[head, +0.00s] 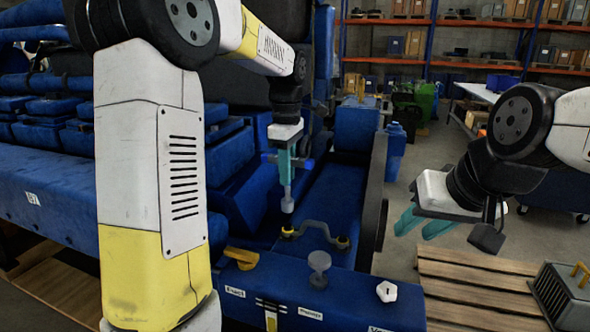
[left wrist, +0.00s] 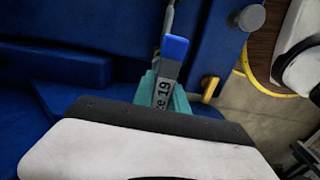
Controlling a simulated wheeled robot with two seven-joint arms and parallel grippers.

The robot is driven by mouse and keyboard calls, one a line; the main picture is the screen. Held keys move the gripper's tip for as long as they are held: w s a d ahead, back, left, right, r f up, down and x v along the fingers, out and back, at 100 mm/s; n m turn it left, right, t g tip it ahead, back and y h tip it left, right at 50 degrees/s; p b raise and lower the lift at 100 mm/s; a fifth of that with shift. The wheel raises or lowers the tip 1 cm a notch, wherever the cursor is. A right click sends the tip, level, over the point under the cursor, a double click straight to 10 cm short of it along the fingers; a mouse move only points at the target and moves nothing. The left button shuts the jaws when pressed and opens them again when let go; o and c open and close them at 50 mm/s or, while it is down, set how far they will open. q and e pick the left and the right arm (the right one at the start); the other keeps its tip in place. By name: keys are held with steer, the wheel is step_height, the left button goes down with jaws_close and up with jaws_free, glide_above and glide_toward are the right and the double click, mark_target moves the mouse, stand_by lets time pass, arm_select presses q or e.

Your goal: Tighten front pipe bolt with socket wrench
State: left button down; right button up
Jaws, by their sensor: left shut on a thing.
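My left gripper (head: 284,178) is shut on the socket wrench (head: 287,203), which hangs roughly upright with its grey socket end down. In the left wrist view the wrench (left wrist: 165,72) shows a blue end and a label ending in "19" between the teal fingers. In the head view the wrench's lower end is above and near the left end of a short bent grey pipe (head: 317,228). The pipe has a yellow bolt end (head: 288,232) at left and another (head: 342,242) at right. Whether the socket touches the bolt is unclear. My right gripper (head: 424,224) is open and empty.
A blue labelled tray (head: 345,305) in front holds a grey round-topped part (head: 319,265), a white hexagonal piece (head: 387,291) and a yellow part (head: 241,258). The blue engine (head: 60,165) fills the left. A wooden pallet (head: 470,285) lies below my right gripper.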

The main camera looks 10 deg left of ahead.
mark_target(288, 200)
arm_select(q)
steer(key=n, duration=0.6)
steer(key=shift+f, duration=2.05)
steer(key=shift+f, duration=0.9)
steer(key=m, duration=0.6)
steer(key=shift+m, duration=0.4)
steer(key=shift+n, duration=0.3)
steer(key=c, duration=1.8)
jaws_free()
steer(key=shift+c, duration=0.2)
jaws_close()
